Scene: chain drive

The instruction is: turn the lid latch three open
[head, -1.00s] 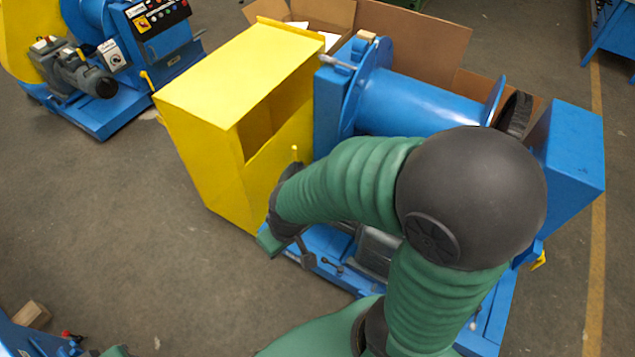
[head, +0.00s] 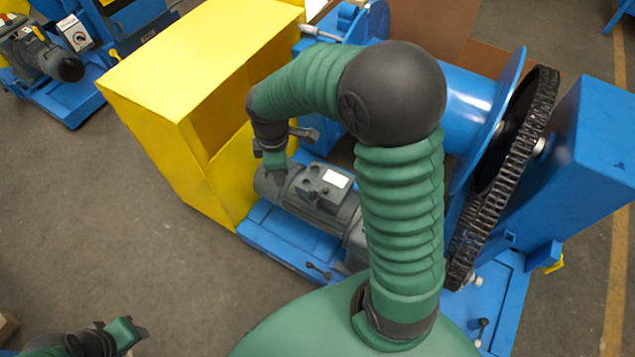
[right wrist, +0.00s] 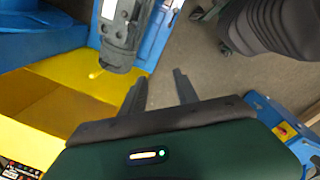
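A large yellow guard box (head: 185,65) stands left of the blue drum in the head view. The right wrist view shows its yellow faces (right wrist: 50,85) with a small yellow peg (right wrist: 95,74) near the top edge. I cannot tell whether this peg is latch three; no lid latch shows clearly. My right gripper (right wrist: 159,76) is open and empty, its fingers apart over floor, right of the peg. In the head view the right gripper (head: 277,172) hangs at the guard's right side, above the grey motor's left end. My left gripper (head: 135,328) is low at the left; its opening is unclear.
The grey motor (head: 318,195) sits on the blue base beside the guard; it also shows in the right wrist view (right wrist: 122,35). A black chain wheel (head: 520,150) and blue housing (head: 605,130) stand at the right. Another blue machine (head: 75,90) stands upper left. Floor at left is clear.

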